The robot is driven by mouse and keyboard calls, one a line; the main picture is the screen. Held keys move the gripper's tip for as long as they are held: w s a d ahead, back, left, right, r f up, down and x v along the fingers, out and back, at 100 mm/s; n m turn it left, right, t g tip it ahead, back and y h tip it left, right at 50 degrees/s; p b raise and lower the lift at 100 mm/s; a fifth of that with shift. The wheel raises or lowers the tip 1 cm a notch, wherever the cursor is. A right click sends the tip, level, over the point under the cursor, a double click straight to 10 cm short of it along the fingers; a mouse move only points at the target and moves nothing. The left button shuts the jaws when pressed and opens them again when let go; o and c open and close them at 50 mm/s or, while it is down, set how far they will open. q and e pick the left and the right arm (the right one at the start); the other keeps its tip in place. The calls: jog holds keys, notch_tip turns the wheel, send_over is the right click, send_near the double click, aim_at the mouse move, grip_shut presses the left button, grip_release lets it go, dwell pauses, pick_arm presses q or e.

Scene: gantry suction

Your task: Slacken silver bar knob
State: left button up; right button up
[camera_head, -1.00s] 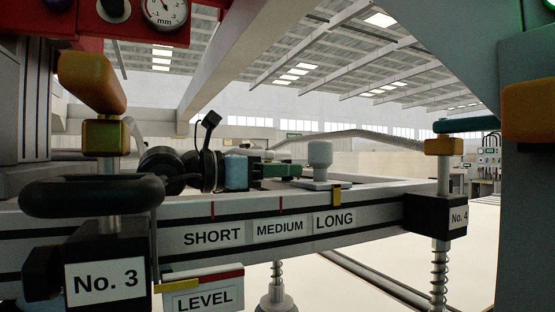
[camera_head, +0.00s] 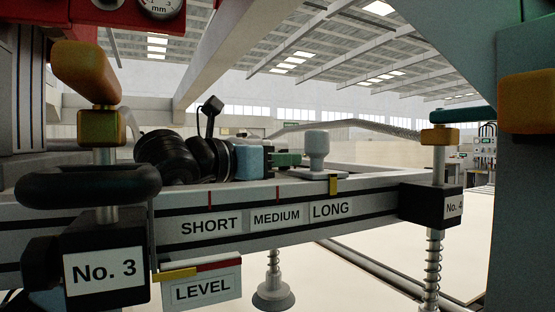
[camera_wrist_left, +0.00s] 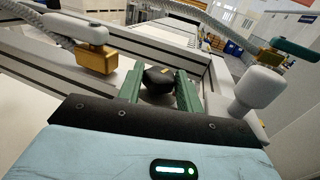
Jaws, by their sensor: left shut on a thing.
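My left gripper comes in from the left behind the silver bar (camera_head: 365,190) in the head view, its blue body and green fingers (camera_head: 287,159) low over the bar. In the left wrist view the green fingers (camera_wrist_left: 158,86) stand on either side of a dark knob (camera_wrist_left: 158,76) with a small yellow mark and are shut on it. The knob is hidden in the head view. A pale grey upright knob (camera_head: 317,148) stands on the bar just right of the fingers; it also shows in the left wrist view (camera_wrist_left: 258,88). My right gripper is not in view.
The bar's front carries SHORT, MEDIUM and LONG labels (camera_head: 330,209). A black handwheel (camera_head: 88,184) and the No. 3 block (camera_head: 104,276) stand at the left, the No. 4 block (camera_head: 432,204) at the right. A grey hose (camera_head: 360,125) passes behind.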

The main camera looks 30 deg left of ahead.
pick_arm(q)
jog(key=o, duration=1)
jog(key=shift+a+m+h, duration=0.1)
jog(key=shift+m+h, duration=0.3)
jog(key=shift+h, duration=0.2)
